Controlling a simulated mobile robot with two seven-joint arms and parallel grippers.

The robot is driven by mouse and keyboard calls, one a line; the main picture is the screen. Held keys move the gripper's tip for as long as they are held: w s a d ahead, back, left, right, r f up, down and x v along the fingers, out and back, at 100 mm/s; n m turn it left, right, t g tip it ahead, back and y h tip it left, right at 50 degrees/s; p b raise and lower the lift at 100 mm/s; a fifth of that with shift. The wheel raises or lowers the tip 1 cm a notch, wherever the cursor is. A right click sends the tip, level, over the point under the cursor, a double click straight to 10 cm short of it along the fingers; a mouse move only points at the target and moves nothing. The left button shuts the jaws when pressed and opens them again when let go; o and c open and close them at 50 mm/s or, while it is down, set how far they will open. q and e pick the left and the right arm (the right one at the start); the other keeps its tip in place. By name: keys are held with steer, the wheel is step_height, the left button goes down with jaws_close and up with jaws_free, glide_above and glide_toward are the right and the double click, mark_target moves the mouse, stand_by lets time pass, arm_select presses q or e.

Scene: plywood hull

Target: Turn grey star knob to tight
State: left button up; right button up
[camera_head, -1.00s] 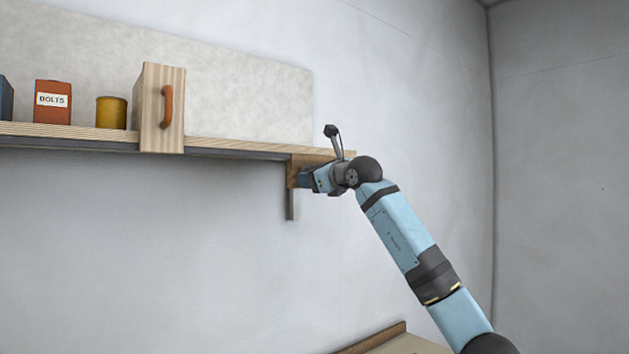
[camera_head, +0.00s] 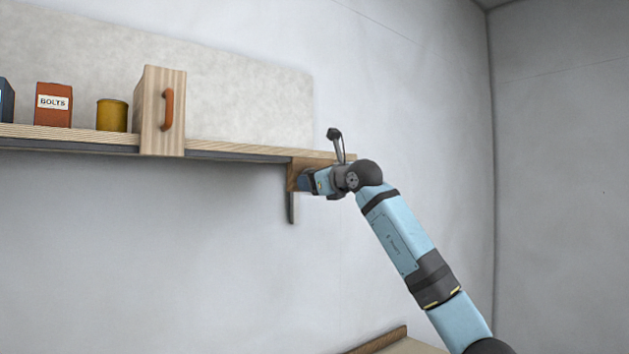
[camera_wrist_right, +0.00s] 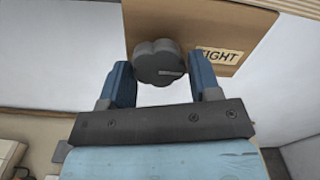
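The grey star knob (camera_wrist_right: 158,58) sits on a wooden plate (camera_wrist_right: 215,22) in the right wrist view. A pale line on its face points right, towards a label (camera_wrist_right: 218,56) whose visible letters read "IGHT"; its left end is cut off by a finger. My right gripper (camera_wrist_right: 160,72) has one blue finger on each side of the knob, with a small gap showing on both sides. In the head view my right gripper (camera_head: 308,181) is at the wooden plate (camera_head: 296,170) under the shelf's right end; the knob is hidden there. My left gripper is not in view.
The shelf (camera_head: 235,148) carries a red BOLTS box (camera_head: 54,104), a yellow tin (camera_head: 112,115) and a wooden block with an orange handle (camera_head: 167,109). A bracket (camera_head: 290,207) hangs below its right end. The wall below is clear.

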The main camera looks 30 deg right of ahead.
steer(key=s+d+b, duration=0.1)
steer(key=s+b, duration=0.2)
steer(key=s, duration=1)
steer(key=shift+s, duration=0.4)
